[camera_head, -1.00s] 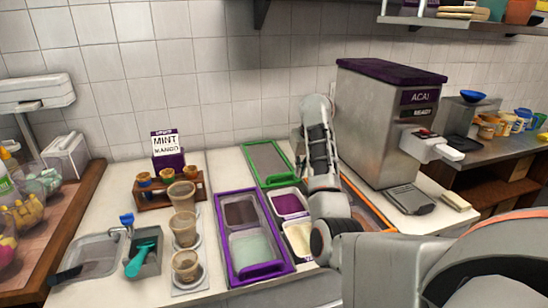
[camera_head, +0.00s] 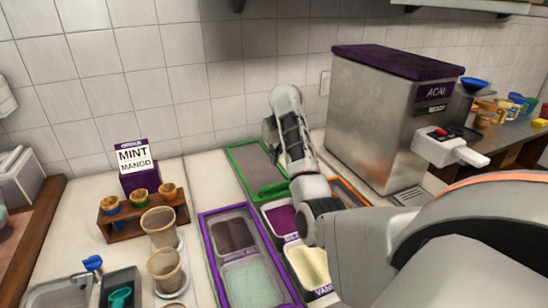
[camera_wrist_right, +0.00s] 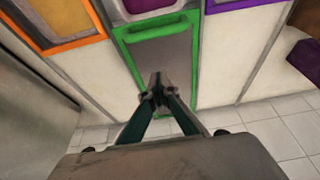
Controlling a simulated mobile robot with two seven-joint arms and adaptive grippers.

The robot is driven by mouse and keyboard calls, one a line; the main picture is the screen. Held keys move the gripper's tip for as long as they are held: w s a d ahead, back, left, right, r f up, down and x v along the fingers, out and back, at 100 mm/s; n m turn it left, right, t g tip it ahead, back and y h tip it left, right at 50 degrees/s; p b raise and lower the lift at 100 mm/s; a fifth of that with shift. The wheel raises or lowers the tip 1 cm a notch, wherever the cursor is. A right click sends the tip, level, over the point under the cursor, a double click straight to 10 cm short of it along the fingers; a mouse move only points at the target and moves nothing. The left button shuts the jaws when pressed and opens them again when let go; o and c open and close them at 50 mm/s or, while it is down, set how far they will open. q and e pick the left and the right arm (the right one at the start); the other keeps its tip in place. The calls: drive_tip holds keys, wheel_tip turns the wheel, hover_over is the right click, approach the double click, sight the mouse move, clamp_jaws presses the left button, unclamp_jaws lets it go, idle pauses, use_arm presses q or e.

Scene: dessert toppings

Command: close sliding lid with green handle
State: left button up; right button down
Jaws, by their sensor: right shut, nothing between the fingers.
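The sliding lid (camera_head: 251,162) is a grey panel in a green frame, lying at the back of the counter. Its green handle (camera_head: 270,189) is at the front end, next to the open purple tub (camera_head: 282,220) and cream tub (camera_head: 310,263). In the right wrist view the green handle (camera_wrist_right: 158,33) crosses the top, with the grey lid panel (camera_wrist_right: 163,60) below it. My right gripper (camera_wrist_right: 158,86) is shut and empty over the lid's back part. In the head view its fingers are mostly hidden behind my wrist. My left gripper is not in view.
A purple-framed container (camera_head: 207,243) lies to the left, and an orange-framed one (camera_head: 350,192) to the right, partly behind my arm. The acai machine (camera_head: 372,120) stands right of my arm. A tiled wall (camera_head: 180,70) is close behind.

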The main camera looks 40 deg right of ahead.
hover_over(276, 191)
drive_tip(key=w+d, duration=0.1)
drive_tip(key=w, duration=0.3)
wheel_tip(276, 191, down, 6)
drive_tip(key=shift+s+f+b, duration=0.15)
drive_tip(key=shift+f+b, duration=0.05)
drive_tip(key=shift+b, duration=0.25)
drive_tip(key=shift+s+f, duration=0.15)
drive_tip(key=shift+s, duration=0.05)
drive_tip(key=shift+s+a+f+p, duration=0.15)
drive_tip(key=shift+s+a+p, duration=0.15)
drive_tip(key=shift+s, duration=0.5)
drive_tip(key=shift+s+a+f+p, duration=0.1)
drive_tip(key=shift+s+a+p, duration=0.15)
drive_tip(key=shift+s, duration=0.55)
